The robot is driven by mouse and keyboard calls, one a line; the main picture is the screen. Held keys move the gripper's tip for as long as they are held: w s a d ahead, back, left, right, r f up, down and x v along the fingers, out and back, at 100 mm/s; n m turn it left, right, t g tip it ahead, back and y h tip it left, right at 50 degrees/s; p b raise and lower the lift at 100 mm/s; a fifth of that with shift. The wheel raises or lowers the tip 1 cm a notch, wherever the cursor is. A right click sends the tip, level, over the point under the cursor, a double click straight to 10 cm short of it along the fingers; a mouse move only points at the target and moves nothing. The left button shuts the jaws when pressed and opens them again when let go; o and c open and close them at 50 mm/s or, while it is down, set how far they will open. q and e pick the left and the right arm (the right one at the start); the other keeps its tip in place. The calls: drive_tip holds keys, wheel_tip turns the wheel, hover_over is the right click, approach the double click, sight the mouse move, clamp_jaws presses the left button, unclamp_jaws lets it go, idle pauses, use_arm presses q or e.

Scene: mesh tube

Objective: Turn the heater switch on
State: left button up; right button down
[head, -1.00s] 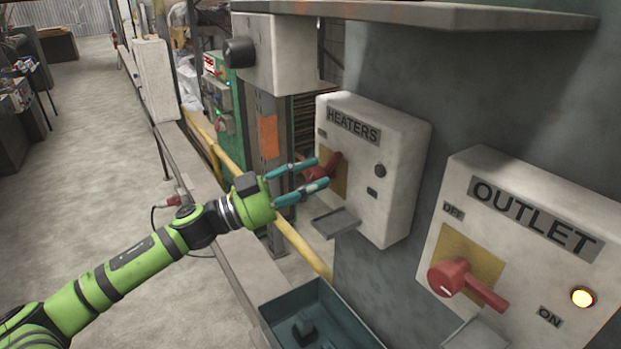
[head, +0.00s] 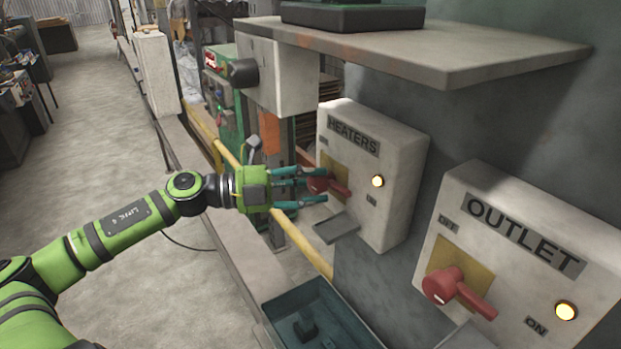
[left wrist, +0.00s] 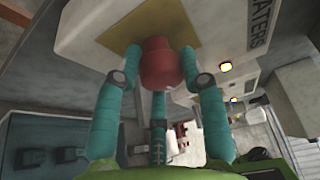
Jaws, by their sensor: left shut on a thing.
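The heater box (head: 402,165), a white panel labelled HEATERS, is at the middle right of the head view. Its red switch handle (head: 336,188) points to the lower right, toward the ON label. The lamp (head: 377,181) on the box glows yellow. My left gripper (head: 322,186) has its teal fingers around the red switch knob. In the left wrist view the fingers are closed about the red knob (left wrist: 160,68), with the yellow plate (left wrist: 150,32) behind it. The far side of the knob is hidden. My right gripper is not in view.
The OUTLET box (head: 520,260) with its own red switch (head: 458,290) and lit lamp (head: 565,311) stands at the right. A grey shelf (head: 450,55) juts out above. A teal bin (head: 320,320) is below. Open floor (head: 90,140) lies at the left.

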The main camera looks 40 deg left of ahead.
use_arm(q)
drive_tip(key=shift+d+r+m+p, duration=0.1)
drive_tip(key=shift+r+m+p, duration=0.2)
drive_tip(key=shift+m, duration=0.3)
drive_tip(key=shift+f, duration=0.1)
drive_tip(key=shift+s+f, duration=0.1)
drive_tip(key=shift+f, duration=0.05)
drive_tip(key=o, duration=1.1)
drive_tip(key=shift+s+d, duration=0.15)
drive_tip(key=shift+d, duration=0.05)
